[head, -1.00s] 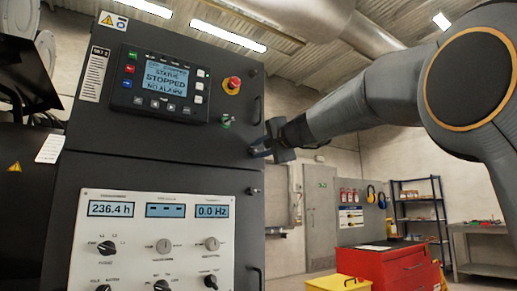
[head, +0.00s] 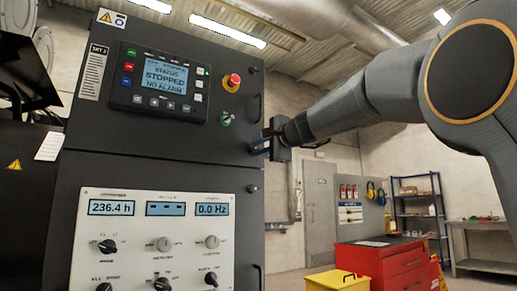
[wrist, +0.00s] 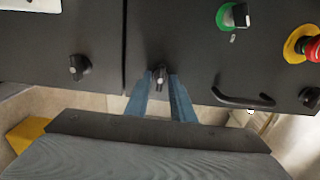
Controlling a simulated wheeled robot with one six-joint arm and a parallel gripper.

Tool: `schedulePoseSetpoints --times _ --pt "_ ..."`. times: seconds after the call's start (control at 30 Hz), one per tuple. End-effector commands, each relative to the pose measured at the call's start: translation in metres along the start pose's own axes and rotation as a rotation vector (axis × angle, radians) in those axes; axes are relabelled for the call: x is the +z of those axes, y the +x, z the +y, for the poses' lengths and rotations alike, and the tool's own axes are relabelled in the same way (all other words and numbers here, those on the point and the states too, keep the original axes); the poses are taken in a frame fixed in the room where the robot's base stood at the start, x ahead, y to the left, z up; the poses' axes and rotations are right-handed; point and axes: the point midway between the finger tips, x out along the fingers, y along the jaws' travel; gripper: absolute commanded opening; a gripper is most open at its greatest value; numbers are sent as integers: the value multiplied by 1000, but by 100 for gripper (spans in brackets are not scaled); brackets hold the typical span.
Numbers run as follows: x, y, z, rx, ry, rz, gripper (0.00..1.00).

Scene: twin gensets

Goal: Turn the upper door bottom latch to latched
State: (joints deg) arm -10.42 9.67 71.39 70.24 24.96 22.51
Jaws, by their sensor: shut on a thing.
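The upper door bottom latch (wrist: 158,72) is a small dark knob with a pale mark, near the bottom edge of the upper door (wrist: 180,35). In the wrist view it sits between the tips of my gripper's (wrist: 160,86) two blue fingers, which are shut on it. In the head view my gripper (head: 260,146) reaches the right edge of the cabinet from the right and hides the latch. The exact turn of the latch is hard to read.
A similar latch (wrist: 77,67) sits on the lower door, across the seam. A bar handle (wrist: 243,101), a green switch (wrist: 228,16) and a red emergency stop (wrist: 314,48) are on the upper door. A red tool cabinet (head: 365,261) and a yellow box (head: 335,282) stand behind at right.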

Motion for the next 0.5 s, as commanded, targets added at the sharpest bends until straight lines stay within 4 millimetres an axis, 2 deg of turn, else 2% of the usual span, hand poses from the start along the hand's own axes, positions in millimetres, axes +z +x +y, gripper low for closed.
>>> schedulePoseSetpoints --times 0.07,0.1,0.17,0.5 --pt "0 0 0 0 1 0 0" --pt "0 0 0 0 1 0 29" --pt "0 0 0 0 0 0 39" --pt "0 -2 0 0 0 0 39"
